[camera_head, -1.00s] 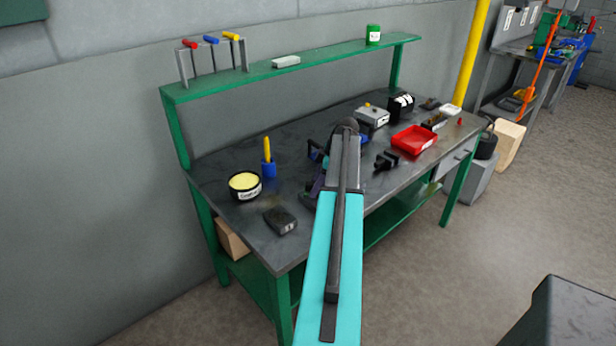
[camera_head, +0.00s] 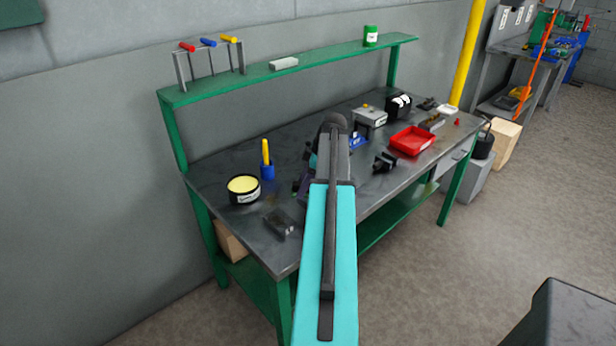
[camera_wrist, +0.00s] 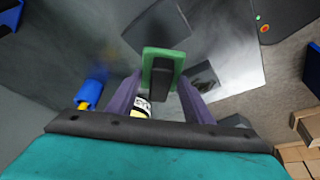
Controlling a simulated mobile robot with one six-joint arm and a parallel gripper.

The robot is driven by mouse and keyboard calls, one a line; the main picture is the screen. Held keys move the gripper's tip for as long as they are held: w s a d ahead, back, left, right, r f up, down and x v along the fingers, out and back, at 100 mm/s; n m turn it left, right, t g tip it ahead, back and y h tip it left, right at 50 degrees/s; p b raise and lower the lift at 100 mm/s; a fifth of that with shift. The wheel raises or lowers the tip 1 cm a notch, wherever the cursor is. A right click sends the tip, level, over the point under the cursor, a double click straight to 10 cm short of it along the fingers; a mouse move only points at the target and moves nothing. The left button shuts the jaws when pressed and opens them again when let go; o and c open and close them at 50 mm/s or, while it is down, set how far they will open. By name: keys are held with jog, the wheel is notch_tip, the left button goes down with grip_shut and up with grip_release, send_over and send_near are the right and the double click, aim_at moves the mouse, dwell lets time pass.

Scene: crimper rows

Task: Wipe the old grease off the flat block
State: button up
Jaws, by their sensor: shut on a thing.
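My gripper (camera_wrist: 162,92) shows in the wrist view with two purple fingers shut on a green pad with a black grip (camera_wrist: 162,66). In the head view my arm mostly hides the gripper over the bench. A low dark block (camera_head: 278,224), which looks like the flat block, lies near the bench's front left edge. A dark block also shows in the wrist view (camera_wrist: 203,77), just right of the held pad. I cannot tell whether the pad touches it, and grease on it is too small to make out.
A black tin of yellow stuff (camera_head: 244,188) and a blue holder with a yellow tool (camera_head: 267,168) stand at the bench's left. A red tray (camera_head: 412,140) and a black fixture (camera_head: 385,162) lie right of my arm. A green shelf (camera_head: 300,68) runs above the back.

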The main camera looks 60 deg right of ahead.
jog(key=shift+s+r+p, duration=0.1)
jog(key=shift+r+p, duration=0.65)
jog(key=shift+r, duration=1.25)
jog(key=shift+a, duration=0.1)
jog(key=shift+w+a, duration=0.2)
jog(key=shift+w, duration=0.15)
jog(key=w+a+r+m+h+b, duration=0.1)
jog(key=w+a+m+b, duration=0.1)
jog(key=w+a, duration=0.85)
jog(key=w+a+r+m+b, duration=0.1)
jog(key=w+a+b, duration=0.1)
jog(key=w+a, duration=0.9)
jog(key=w+a+r+m+b, duration=0.1)
jog(key=a, duration=1.5)
jog(key=w+a+r+m+h+b, duration=0.1)
jog(key=a+r+m, duration=0.1)
jog(key=a, duration=1.4)
jog(key=shift+r+b, duration=0.2)
jog(key=shift+b, duration=0.15)
jog(key=shift+t, duration=0.3)
